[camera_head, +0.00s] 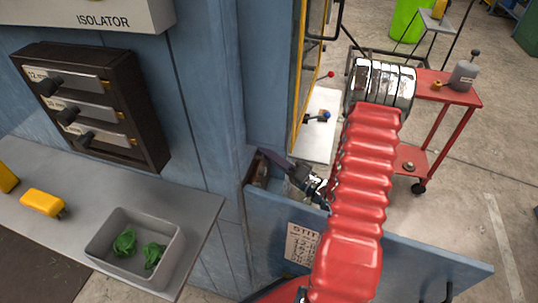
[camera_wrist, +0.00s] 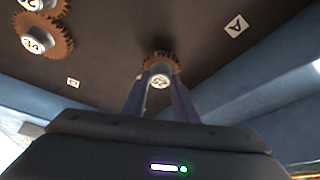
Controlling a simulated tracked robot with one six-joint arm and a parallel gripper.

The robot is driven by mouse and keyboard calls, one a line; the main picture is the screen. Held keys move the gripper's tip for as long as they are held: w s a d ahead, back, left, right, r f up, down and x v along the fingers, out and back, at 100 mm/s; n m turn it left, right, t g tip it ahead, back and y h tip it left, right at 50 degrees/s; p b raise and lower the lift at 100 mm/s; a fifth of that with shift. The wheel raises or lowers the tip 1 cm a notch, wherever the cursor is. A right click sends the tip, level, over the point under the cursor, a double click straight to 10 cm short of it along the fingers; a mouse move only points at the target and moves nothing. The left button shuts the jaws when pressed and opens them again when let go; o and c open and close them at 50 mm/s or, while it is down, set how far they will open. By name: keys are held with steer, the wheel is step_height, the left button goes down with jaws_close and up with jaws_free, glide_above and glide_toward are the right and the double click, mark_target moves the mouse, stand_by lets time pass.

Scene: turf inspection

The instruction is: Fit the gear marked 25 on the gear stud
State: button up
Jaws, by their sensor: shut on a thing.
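A copper-brown toothed gear (camera_wrist: 158,62) with a round white label is between the two fingertips of my gripper (camera_wrist: 161,84) in the wrist view. The label seems to read 25, turned around. My gripper is shut on this gear. Its fingers also show in the head view (camera_head: 270,156), pointing left into a recess in the blue structure. The gear cannot be made out there. I cannot pick out the gear stud; the held gear and fingers may hide it.
Two meshed brown gears, an upper one (camera_wrist: 36,5) and one marked 34 (camera_wrist: 42,40), sit on the dark panel (camera_wrist: 110,40). White tags lie right (camera_wrist: 236,26) and left (camera_wrist: 73,82). Blue walls (camera_wrist: 275,88) flank the panel.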

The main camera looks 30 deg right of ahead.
steer(key=shift+w+a, duration=0.6)
steer(key=shift+w, duration=0.1)
stand_by(0.4)
steer(key=o, duration=1.2)
steer(key=v, duration=1.3)
steer(key=shift+s+f, duration=0.15)
steer(key=shift+s, duration=0.2)
steer(key=shift+d, duration=0.1)
